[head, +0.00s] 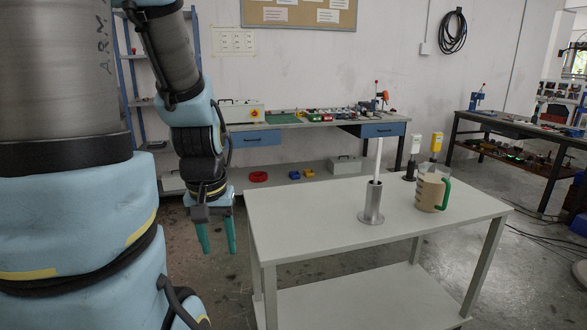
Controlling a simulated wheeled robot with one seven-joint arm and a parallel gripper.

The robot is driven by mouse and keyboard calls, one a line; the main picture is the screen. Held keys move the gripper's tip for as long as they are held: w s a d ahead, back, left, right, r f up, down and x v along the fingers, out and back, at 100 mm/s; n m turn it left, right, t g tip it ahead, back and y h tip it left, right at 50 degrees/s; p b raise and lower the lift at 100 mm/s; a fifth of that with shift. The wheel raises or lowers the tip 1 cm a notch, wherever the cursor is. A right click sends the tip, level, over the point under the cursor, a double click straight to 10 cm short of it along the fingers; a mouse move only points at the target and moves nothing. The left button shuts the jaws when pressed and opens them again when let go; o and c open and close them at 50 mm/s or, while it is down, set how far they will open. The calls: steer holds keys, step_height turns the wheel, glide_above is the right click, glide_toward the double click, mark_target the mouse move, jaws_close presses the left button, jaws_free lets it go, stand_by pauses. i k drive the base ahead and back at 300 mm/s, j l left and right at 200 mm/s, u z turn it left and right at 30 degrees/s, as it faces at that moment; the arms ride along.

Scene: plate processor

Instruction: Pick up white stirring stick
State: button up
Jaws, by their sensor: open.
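The white stirring stick (378,160) stands upright in a grey metal holder (372,205) with a round base, on the light grey table (310,222). Its lower part is hidden inside the holder. My gripper (217,248) hangs to the left of the table, pointing down, with its two teal fingers apart and nothing between them. It is well apart from the stick, with its fingertips lower in the picture than the holder.
A beaker with a green handle (432,190) stands right of the holder. Behind it are a white-topped tool (413,155) and a yellow-topped tool (435,150). The table's left and front areas are clear. A workbench (310,125) stands along the back wall.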

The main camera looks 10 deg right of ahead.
mark_target(379, 146)
steer(key=k+l+u, duration=0.1)
steer(key=l+u, duration=0.15)
steer(key=u, duration=0.15)
steer(key=k+l+u, duration=0.1)
steer(key=l+u, duration=0.15)
steer(key=u, duration=0.2)
steer(key=k+l+u, duration=0.15)
steer(key=u, duration=0.25)
steer(key=k+l+u, duration=0.15)
steer(key=k+l, duration=0.2)
steer(key=k+l+u, duration=0.15)
steer(key=k+l, duration=0.15)
steer(key=k, duration=0.2)
